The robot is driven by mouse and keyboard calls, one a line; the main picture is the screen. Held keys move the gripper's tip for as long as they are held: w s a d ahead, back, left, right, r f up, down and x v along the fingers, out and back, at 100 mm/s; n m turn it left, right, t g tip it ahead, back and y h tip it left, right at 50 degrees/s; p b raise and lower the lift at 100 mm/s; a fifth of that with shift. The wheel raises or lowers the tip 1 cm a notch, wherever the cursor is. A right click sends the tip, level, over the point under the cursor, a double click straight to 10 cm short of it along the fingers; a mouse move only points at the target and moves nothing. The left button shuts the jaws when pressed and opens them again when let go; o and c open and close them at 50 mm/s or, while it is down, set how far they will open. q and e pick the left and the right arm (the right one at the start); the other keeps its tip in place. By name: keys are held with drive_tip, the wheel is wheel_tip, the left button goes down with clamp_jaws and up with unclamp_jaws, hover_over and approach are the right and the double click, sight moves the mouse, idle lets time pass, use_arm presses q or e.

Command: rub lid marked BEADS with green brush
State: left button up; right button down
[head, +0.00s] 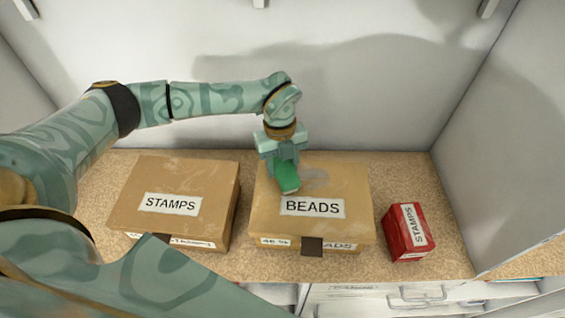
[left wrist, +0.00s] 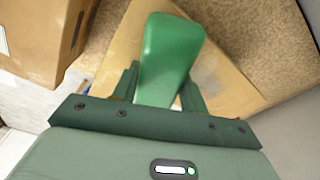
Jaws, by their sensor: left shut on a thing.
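The box with the lid marked BEADS (head: 345,190) stands on the shelf in the middle of the head view. Its tan lid has a white label and a greyish smudge near the back. My left gripper (head: 285,158) is over the lid's back left part, shut on the green brush (head: 286,178). The brush reaches down to the lid just above the label; I cannot tell whether it touches. In the left wrist view the brush (left wrist: 168,58) sticks out between the fingers, with the tan lid (left wrist: 222,88) behind it. My right gripper is not in view.
A tan box marked STAMPS (head: 205,190) stands to the left, with pale marks on its lid. A small red box marked STAMPS (head: 408,232) stands to the right. White walls close off the back and right. Drawers (head: 375,300) lie below the shelf's front edge.

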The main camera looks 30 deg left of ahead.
sight(328, 180)
use_arm(q)
drive_tip(key=shift+f, duration=0.4)
drive_tip(key=shift+d, duration=0.1)
drive_tip(key=shift+w+d+r+b, duration=0.15)
drive_tip(key=shift+w+d, duration=0.25)
drive_tip(key=shift+d, duration=0.5)
drive_tip(key=shift+w+d+b, duration=0.2)
drive_tip(key=shift+w+d, duration=0.15)
drive_tip(key=shift+d, duration=0.5)
drive_tip(key=shift+w+d+f+b, duration=0.1)
drive_tip(key=shift+w+d+b, duration=0.25)
drive_tip(key=shift+d, duration=0.45)
drive_tip(key=shift+w+d+f+b, duration=0.1)
drive_tip(key=shift+w+d+b, duration=0.15)
drive_tip(key=shift+d, duration=0.55)
drive_tip(key=shift+w+d+r+b, duration=0.1)
drive_tip(key=shift+w+d+b, duration=0.25)
drive_tip(key=shift+d, duration=0.65)
drive_tip(key=shift+w+d+b, duration=0.15)
drive_tip(key=shift+w+d, duration=0.35)
drive_tip(key=shift+d, duration=0.45)
drive_tip(key=shift+s+a, duration=0.1)
drive_tip(key=shift+a, duration=0.05)
